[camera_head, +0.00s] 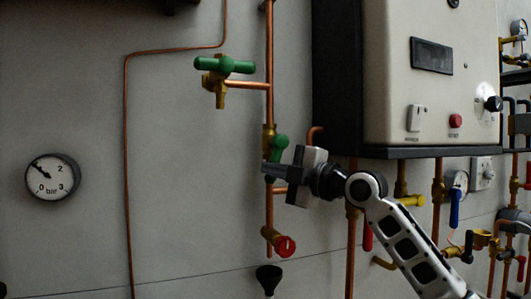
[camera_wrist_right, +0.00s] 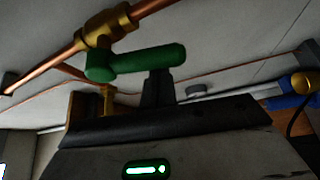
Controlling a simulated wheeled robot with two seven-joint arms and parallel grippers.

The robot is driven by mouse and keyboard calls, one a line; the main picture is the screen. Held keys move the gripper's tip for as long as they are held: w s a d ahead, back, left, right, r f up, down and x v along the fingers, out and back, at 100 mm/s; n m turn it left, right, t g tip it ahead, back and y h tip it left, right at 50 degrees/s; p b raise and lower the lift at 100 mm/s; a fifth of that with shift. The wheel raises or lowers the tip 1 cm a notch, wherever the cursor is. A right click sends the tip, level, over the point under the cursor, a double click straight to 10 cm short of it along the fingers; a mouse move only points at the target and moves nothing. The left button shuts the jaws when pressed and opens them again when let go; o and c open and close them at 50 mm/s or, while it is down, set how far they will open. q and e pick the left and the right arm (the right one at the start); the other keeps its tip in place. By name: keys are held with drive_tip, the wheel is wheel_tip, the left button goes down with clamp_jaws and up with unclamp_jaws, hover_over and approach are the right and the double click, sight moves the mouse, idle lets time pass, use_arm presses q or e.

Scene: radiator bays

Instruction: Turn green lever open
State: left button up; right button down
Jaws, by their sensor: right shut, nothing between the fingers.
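A green lever (camera_head: 279,145) sits on a brass valve (camera_head: 268,138) on the vertical copper pipe, left of the boiler. My right gripper (camera_head: 266,169) is just below this lever, its fingers pointing left, shut and empty. In the wrist view the green lever (camera_wrist_right: 145,62) extends to the right from the brass valve body (camera_wrist_right: 106,25). Another green handle (camera_head: 224,65) lies horizontally on a brass tap higher up. My left gripper is not in view.
The boiler (camera_head: 420,75) overhangs at the upper right. A red-capped valve (camera_head: 283,245) and a black funnel (camera_head: 268,277) are below the gripper. A pressure gauge (camera_head: 52,177) is on the left wall. More pipes and valves crowd the right.

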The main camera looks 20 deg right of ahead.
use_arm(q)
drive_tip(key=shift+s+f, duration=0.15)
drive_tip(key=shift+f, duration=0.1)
use_arm(e)
drive_tip(key=shift+d+f, duration=0.25)
drive_tip(key=shift+d, duration=0.4)
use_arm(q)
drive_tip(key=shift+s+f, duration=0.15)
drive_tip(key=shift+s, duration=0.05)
use_arm(e)
drive_tip(key=shift+d, duration=0.15)
